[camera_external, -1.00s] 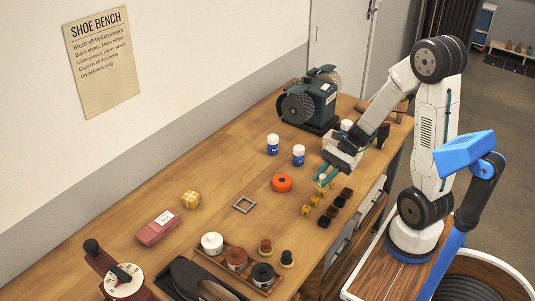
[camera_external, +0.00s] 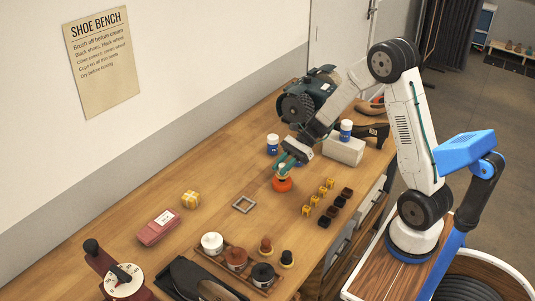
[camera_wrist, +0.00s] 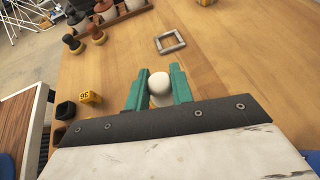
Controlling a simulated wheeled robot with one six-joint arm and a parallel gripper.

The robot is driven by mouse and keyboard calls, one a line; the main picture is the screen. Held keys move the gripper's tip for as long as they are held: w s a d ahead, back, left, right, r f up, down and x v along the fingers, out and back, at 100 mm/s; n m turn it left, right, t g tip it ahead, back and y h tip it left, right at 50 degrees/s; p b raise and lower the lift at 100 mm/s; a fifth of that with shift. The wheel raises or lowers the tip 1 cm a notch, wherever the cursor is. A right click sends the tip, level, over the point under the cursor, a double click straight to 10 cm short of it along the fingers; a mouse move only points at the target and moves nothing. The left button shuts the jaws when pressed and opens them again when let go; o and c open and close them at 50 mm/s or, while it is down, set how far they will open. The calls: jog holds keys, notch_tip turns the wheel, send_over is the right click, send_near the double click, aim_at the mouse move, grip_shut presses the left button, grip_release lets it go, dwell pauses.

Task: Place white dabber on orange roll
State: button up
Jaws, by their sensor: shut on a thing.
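The orange roll (camera_external: 282,185) lies on the workbench in the external view, directly below my gripper. My gripper (camera_external: 283,168) points down and is shut on the white dabber, which shows as a pale top (camera_wrist: 160,84) between the green fingers in the wrist view. In the external view the fingers mostly hide the dabber, and its lower end is at or just above the roll's top. I cannot tell whether they touch.
A bench grinder (camera_external: 310,98) and blue-white jars (camera_external: 272,145) stand behind my gripper. A white block (camera_external: 343,149) is to the right.

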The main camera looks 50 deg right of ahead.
jog(key=shift+f, duration=0.95)
jog(key=o, duration=1)
jog(key=shift+f, duration=0.15)
jog(key=shift+c, duration=0.2)
